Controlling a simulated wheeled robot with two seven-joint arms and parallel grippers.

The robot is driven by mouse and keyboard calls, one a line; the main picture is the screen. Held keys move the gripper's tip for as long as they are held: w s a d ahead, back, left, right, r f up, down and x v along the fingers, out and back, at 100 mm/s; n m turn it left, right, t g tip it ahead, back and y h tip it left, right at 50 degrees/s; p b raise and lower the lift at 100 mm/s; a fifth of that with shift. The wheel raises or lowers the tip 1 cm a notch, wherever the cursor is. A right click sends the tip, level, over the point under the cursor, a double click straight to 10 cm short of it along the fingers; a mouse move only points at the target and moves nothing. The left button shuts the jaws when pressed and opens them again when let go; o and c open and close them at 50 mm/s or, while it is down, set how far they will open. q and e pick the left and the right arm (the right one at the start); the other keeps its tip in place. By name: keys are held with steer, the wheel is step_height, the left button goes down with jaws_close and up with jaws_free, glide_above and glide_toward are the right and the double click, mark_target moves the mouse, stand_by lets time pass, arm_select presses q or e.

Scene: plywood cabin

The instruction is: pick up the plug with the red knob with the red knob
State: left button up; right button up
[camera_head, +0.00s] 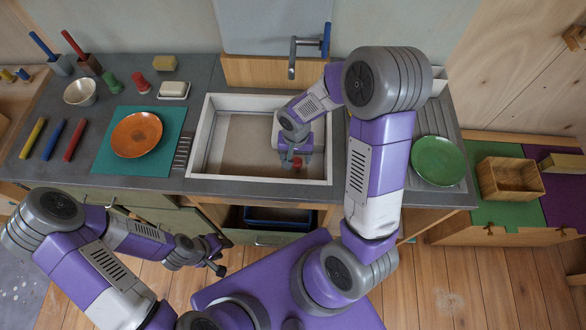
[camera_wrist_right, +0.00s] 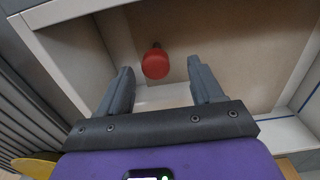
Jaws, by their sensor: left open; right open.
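The plug's red knob (camera_head: 297,162) shows inside the sink (camera_head: 205,135), near its front wall, just below my right gripper (camera_head: 296,150). In the right wrist view the round red knob (camera_wrist_right: 155,64) lies between and slightly beyond the tips of the open, empty fingers of my right gripper (camera_wrist_right: 160,72). The fingers do not appear to touch it. My left gripper (camera_head: 216,258) is open and empty, low in front of the counter, away from the sink.
The sink's raised pale walls surround my right gripper. A faucet (camera_head: 292,58) stands behind. An orange plate (camera_head: 137,134) on a teal mat (camera_head: 103,160) is at left, a green plate (camera_head: 437,160) on the drainer at right. A red-topped item (camera_head: 141,84) stands on the back left counter.

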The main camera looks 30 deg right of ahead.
mark_target(297, 172)
steer(key=f+b, duration=0.1)
steer(key=f, duration=0.6)
steer(key=shift+s+d+b, duration=0.2)
steer(key=shift+b, duration=0.15)
steer(key=shift+c, duration=0.3)
steer(key=c, duration=1.1)
